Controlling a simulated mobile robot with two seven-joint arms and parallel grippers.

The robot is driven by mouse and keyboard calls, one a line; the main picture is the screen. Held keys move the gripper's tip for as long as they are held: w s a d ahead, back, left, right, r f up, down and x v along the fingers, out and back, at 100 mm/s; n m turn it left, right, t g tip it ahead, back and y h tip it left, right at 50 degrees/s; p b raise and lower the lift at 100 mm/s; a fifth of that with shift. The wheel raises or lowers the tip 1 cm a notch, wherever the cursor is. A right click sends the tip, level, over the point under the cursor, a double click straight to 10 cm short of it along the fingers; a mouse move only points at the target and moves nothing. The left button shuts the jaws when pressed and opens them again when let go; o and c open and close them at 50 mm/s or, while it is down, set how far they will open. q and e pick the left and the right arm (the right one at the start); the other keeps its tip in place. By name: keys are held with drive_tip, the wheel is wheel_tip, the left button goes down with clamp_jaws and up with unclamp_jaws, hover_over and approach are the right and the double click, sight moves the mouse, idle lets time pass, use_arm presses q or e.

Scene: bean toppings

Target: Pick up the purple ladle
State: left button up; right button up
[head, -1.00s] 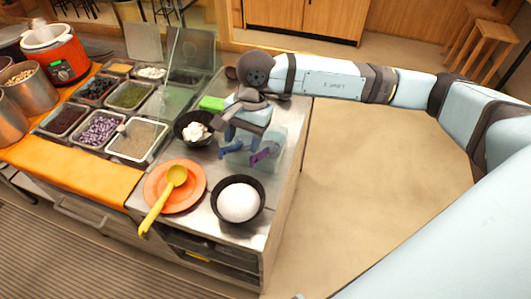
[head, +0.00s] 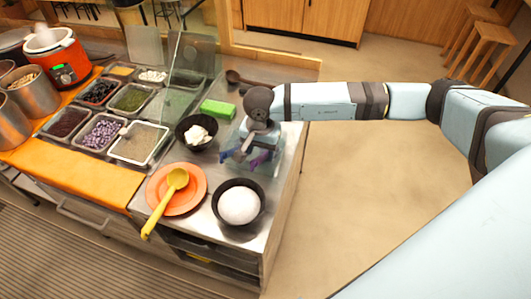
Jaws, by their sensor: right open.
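A purple piece (head: 262,159), which looks like part of the purple ladle, shows low in a clear container (head: 277,150) on the metal counter. A bluish piece (head: 226,155) shows at the container's left side. My right gripper (head: 248,146) points down over the container, open, close to the purple piece. It hides much of the container and the ladle. I cannot tell whether the fingers touch the ladle. My left gripper is not in view.
An orange plate (head: 195,204) with a yellow ladle (head: 176,180) and a black bowl with white contents (head: 239,205) stand in front. A bowl with white pieces (head: 196,133), a green block (head: 218,108) and a dark spoon (head: 236,76) lie behind and left.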

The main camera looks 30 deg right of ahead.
sight(260, 157)
drive_tip(key=shift+a+f+p, duration=0.25)
drive_tip(key=shift+f+p, duration=0.05)
drive_tip(key=shift+f, duration=1.5)
clamp_jaws()
drive_tip(key=shift+r, duration=0.15)
